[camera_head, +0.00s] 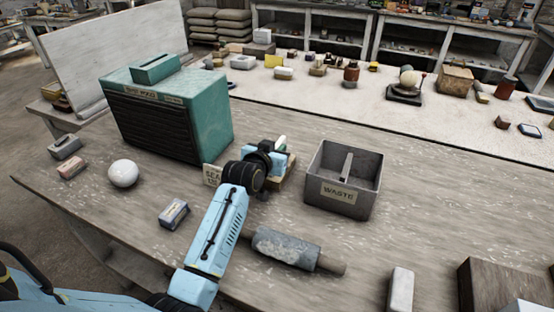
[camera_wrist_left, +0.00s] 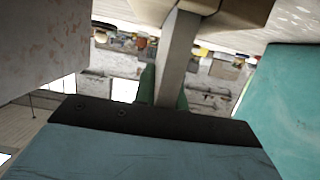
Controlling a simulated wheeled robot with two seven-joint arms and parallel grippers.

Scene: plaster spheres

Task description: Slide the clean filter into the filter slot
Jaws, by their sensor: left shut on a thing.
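The green housing (camera_head: 205,112) stands at the back left of the table, with dark slats on its front and a raised teal block (camera_head: 155,67) on top. A filter slot opening cannot be made out. My left gripper (camera_head: 265,158) is just right of the housing's near right corner, low over the table. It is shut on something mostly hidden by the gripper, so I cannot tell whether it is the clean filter. A small white piece (camera_head: 281,142) and a tan wooden piece (camera_head: 287,172) show beside it. In the left wrist view a pale upright bar (camera_wrist_left: 178,55) stands mid-frame. My right gripper is out of view.
A grey bin marked WASTE (camera_head: 358,199) stands right of my gripper. A grey roller (camera_head: 287,247), a small box (camera_head: 173,213) and a white sphere (camera_head: 123,173) lie nearer the front. A partly hidden label card (camera_head: 212,174) stands left of the gripper.

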